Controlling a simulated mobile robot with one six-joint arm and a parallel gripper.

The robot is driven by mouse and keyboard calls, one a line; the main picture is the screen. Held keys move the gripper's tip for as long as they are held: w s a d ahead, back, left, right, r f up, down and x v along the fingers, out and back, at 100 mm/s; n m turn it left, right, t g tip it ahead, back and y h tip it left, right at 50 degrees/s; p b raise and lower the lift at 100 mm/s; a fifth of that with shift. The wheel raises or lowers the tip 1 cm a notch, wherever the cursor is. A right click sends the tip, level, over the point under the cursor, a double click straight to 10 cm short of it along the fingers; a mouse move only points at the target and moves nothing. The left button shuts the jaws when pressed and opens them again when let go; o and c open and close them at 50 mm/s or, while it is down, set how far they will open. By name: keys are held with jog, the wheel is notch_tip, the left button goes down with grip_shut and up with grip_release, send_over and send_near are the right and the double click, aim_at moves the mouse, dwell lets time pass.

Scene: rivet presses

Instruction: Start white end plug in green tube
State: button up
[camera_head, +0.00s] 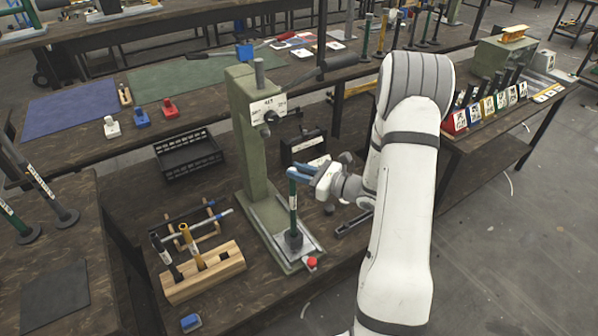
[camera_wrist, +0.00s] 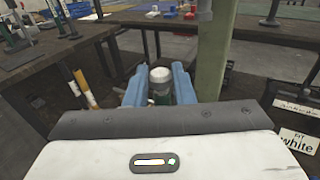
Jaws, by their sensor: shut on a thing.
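The green tube (camera_head: 293,215) stands upright in a dark round holder on the press's metal base plate. My gripper (camera_head: 299,171), with blue fingers, is at the tube's top end. In the wrist view, my gripper (camera_wrist: 159,86) is shut on the white end plug (camera_wrist: 160,75), a pale round piece between the fingers. Green of the tube (camera_wrist: 161,99) shows just below the plug, in line with it. The fingers hide the joint, so I cannot tell whether the plug has entered the tube. The plug is not clearly visible in the head view.
The green press column (camera_head: 244,140) stands close beside my gripper, also in the wrist view (camera_wrist: 213,50). A red button (camera_head: 311,262) is at the base plate's front. A wooden block (camera_head: 218,272) holding tubes stands left. A black crate (camera_head: 188,153) is behind it.

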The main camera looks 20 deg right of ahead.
jog(key=o, duration=1)
jog(key=shift+o, duration=0.2)
jog(key=v, duration=0.7)
jog(key=shift+s+d+b, duration=0.3)
jog(key=shift+b, duration=0.15)
jog(key=s+a+r+n+g+h, duration=0.2)
jog(key=s+a+r+n+g, duration=0.4)
jog(key=s+a+n+g, duration=0.65)
jog(key=s+d+r+n+t+h, duration=0.3)
jog(key=s+n+h, duration=0.6)
jog(key=n, duration=0.5)
notch_tip(320, 180, up, 3)
jog(key=shift+d+f+h, duration=0.1)
jog(key=shift+d+h, duration=0.65)
jog(key=shift+h, duration=0.15)
